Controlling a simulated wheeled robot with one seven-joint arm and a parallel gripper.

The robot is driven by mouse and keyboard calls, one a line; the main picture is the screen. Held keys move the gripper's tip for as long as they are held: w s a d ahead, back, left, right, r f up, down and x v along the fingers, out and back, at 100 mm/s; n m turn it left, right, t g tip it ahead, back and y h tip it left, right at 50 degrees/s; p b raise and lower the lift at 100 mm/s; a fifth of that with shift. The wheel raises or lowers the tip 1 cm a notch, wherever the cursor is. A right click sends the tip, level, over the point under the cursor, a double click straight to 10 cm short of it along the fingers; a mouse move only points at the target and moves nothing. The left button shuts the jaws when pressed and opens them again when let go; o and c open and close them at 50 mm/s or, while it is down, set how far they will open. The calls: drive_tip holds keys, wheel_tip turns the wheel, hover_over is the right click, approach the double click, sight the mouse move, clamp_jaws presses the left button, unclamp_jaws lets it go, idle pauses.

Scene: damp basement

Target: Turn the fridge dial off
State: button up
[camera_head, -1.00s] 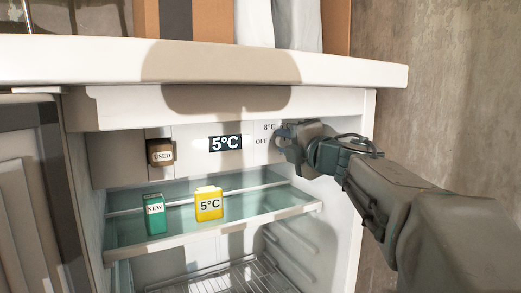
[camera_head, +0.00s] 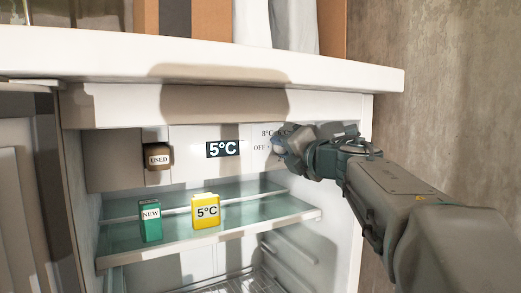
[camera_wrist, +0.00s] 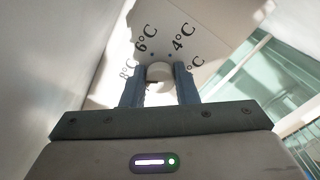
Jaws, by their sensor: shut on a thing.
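The fridge dial (camera_wrist: 159,72) is a round pale knob on the fridge's inner panel. In the wrist view it sits between the two blue fingers of my gripper (camera_wrist: 160,86), which is shut on it. Temperature marks such as 6°C and 4°C ring it. In the head view my gripper (camera_head: 284,150) covers most of the dial, beside the OFF mark (camera_head: 259,148). Where the dial points cannot be made out. The display (camera_head: 223,148) reads 5°C.
A glass shelf (camera_head: 245,207) below holds a green box (camera_head: 150,222) marked NEW and a yellow box (camera_head: 206,212) marked 5°C. A brown USED container (camera_head: 158,158) is at the left. A white countertop (camera_head: 120,66) overhangs above.

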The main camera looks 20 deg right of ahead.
drive_tip(key=o, duration=1)
drive_tip(key=shift+s, duration=0.15)
drive_tip(key=b+v, duration=0.1)
drive_tip(key=v, duration=1.2)
drive_tip(key=shift+s+b, duration=0.3)
drive_tip(key=shift+f, duration=0.1)
